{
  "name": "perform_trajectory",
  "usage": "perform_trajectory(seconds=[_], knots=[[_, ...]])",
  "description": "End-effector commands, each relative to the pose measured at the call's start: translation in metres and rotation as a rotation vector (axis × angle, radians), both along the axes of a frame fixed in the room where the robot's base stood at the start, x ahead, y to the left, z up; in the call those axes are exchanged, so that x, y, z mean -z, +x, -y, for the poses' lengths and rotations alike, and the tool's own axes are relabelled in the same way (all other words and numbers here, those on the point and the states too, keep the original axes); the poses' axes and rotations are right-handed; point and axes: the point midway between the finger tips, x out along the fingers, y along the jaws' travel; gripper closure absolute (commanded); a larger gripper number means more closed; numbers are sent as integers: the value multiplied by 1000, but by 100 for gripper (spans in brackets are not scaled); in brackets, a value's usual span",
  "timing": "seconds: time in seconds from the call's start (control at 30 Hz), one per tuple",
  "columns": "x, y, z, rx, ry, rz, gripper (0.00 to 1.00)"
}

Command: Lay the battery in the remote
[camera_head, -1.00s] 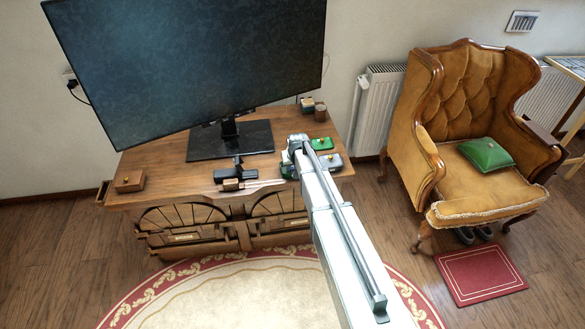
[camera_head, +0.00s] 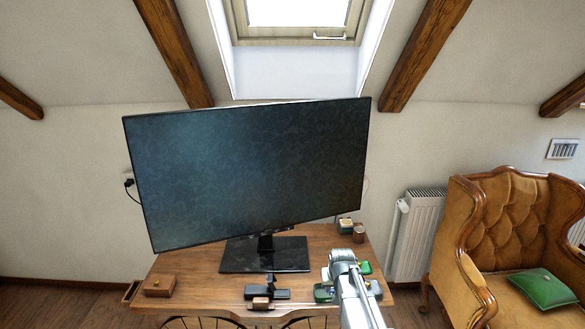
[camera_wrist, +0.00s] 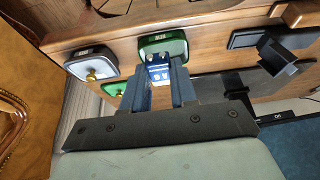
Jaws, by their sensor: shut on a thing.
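My gripper (camera_wrist: 161,88) is shut on a small blue battery with white markings (camera_wrist: 158,72), which shows between its two fingers in the wrist view. Behind the battery is a green-rimmed case with a pale inside (camera_wrist: 176,46); the battery overlaps its edge, and I cannot tell if they touch. I cannot make out for sure which item is the remote. A black device with a raised part (camera_wrist: 283,62) lies to the right in the wrist view, and shows on the desk in the head view (camera_head: 280,294). My arm hides the gripper's tips in the head view.
A grey case with a gold knob (camera_wrist: 91,64) and a green item (camera_wrist: 113,88) sit beside the green-rimmed case. The wooden desk (camera_head: 200,265) carries a large monitor (camera_head: 250,175), a wooden box (camera_head: 159,286) and small containers (camera_head: 359,233). An armchair (camera_head: 490,225) stands right.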

Motion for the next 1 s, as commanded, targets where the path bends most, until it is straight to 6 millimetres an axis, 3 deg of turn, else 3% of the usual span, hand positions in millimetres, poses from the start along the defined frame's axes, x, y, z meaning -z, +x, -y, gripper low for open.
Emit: perform_trajectory(seconds=[0.03,0.1,0.4,0.7,1.0], knots=[[-15,-28,1,4,0,6,100],[-33,-50,3,9,0,6,100],[-97,-104,8,15,1,5,100],[-133,-112,10,19,0,3,100],[-138,-111,8,16,0,1,100]])
